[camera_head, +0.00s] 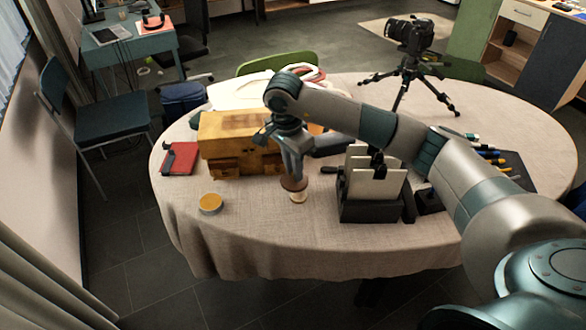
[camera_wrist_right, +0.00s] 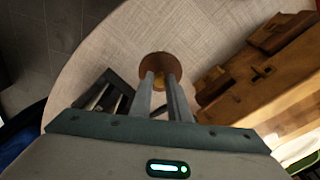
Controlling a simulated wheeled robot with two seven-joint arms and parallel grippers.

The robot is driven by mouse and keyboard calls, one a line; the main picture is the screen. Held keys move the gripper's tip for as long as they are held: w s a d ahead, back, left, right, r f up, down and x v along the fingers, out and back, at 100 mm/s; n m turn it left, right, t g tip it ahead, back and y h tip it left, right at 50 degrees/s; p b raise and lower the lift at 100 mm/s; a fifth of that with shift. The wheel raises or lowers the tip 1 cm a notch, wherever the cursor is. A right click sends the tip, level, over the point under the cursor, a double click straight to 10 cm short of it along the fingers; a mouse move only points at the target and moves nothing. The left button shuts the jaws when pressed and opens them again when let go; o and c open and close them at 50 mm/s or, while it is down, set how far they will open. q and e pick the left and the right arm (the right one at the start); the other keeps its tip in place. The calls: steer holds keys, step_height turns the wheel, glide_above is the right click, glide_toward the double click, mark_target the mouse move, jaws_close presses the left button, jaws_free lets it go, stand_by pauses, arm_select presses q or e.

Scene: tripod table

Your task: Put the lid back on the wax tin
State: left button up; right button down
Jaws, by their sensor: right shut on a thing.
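A low round gold tin (camera_head: 210,204) with an amber top sits near the table's front left edge. My right gripper (camera_head: 294,179) points down to the right of it, shut on a brown round piece (camera_head: 290,184). A small pale body (camera_head: 298,196) shows directly below the brown piece; I cannot tell if the two are one thing, or whether it touches the table. In the right wrist view the brown piece (camera_wrist_right: 160,66) shows beyond my fingers (camera_wrist_right: 161,80), with a yellowish spot at its centre. I cannot tell whether this is the lid. My left gripper is not in view.
A wooden box (camera_head: 230,140) stands behind the tin, with a red notebook (camera_head: 180,158) to its left. A dark rack with pale cards (camera_head: 370,205) stands right of my gripper. A camera tripod (camera_head: 408,80) is at the back. The cloth between tin and gripper is clear.

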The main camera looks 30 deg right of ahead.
steer(key=s+a+r+n, duration=0.3)
steer(key=s+a+n, duration=0.1)
steer(key=s+n, duration=0.3)
steer(key=s+a+r+n+t+y, duration=0.1)
steer(key=s+a+r+n, duration=0.2)
steer(key=s+n, duration=0.5)
steer(key=shift+a, duration=0.8)
steer(key=shift+w+a, duration=0.1)
steer(key=shift+w, duration=0.05)
